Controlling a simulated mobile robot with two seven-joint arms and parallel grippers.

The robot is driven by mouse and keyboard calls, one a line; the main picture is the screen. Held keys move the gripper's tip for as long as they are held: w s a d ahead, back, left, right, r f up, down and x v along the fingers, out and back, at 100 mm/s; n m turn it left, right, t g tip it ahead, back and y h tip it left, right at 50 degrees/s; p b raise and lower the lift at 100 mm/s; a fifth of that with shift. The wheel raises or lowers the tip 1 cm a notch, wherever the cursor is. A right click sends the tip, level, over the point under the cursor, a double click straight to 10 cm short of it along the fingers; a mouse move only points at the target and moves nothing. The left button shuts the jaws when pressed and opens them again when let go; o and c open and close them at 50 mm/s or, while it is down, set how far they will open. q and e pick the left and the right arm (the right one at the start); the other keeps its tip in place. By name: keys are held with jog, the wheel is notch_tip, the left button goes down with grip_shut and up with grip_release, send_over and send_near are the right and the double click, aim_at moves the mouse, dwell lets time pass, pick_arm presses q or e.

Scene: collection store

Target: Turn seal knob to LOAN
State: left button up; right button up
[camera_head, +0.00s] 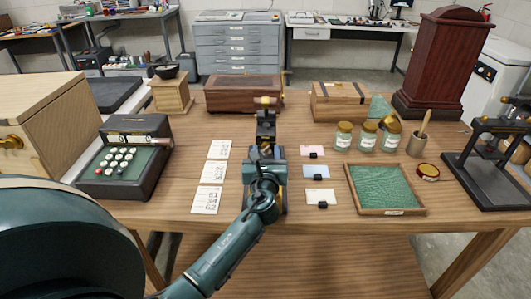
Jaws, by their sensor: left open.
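My left arm comes in from the bottom left and reaches over the middle of the table. Its gripper (265,108) is open, in front of the right end of a dark brown wooden box (235,92). I cannot tell whether it touches anything. I cannot make out a seal knob or the word LOAN; the arm hides part of the table's middle. A black press-like device (490,165) stands at the right edge. A black machine with round white keys (125,158) stands at the left. My right gripper is not in view.
White cards (212,173) lie left of my arm; small clipped cards (316,172) lie right of it. A green-lined tray (384,188), jars (366,136), a brush cup (417,145) and a light wooden box (340,102) crowd the right. The front middle strip is bare.

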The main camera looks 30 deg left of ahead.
pick_arm(q)
grip_shut()
dwell(0.3)
